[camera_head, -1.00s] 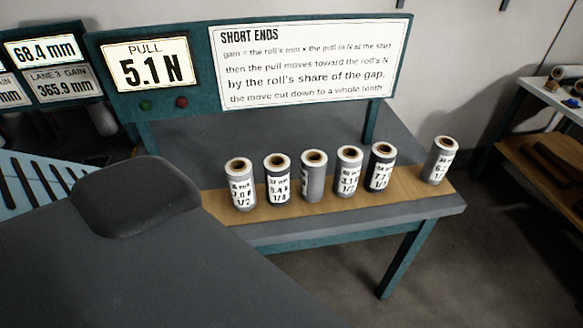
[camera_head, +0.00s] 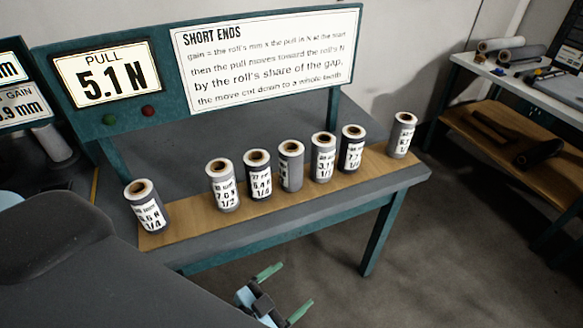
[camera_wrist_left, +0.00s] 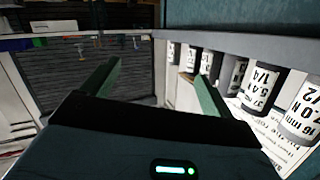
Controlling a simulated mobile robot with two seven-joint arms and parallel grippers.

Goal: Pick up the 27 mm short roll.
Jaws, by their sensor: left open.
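Several short grey rolls stand upright in a row on a wooden strip (camera_head: 275,203). I cannot read 27 mm on any of them. The leftmost roll (camera_head: 146,206) shows 1/4, its mm figure unclear. The second roll (camera_head: 223,186) reads 7.0 N, 1/2, and 16 mm in the left wrist view (camera_wrist_left: 303,108). The third roll (camera_head: 258,176) reads 5.4 N, 1/4, apparently 37 mm in the wrist view (camera_wrist_left: 262,84). The labels of the others are too small or turned. My left gripper (camera_head: 285,291) is open and empty, below and in front of the bench. Its fingers (camera_wrist_left: 157,70) frame nothing close.
A sign board (camera_head: 265,55) and a "PULL 5.1 N" display (camera_head: 104,74) stand behind the rolls. The rightmost roll (camera_head: 402,135) stands apart from its neighbours. A side bench (camera_head: 500,70) with other rolls is at the right. Open floor lies before the bench.

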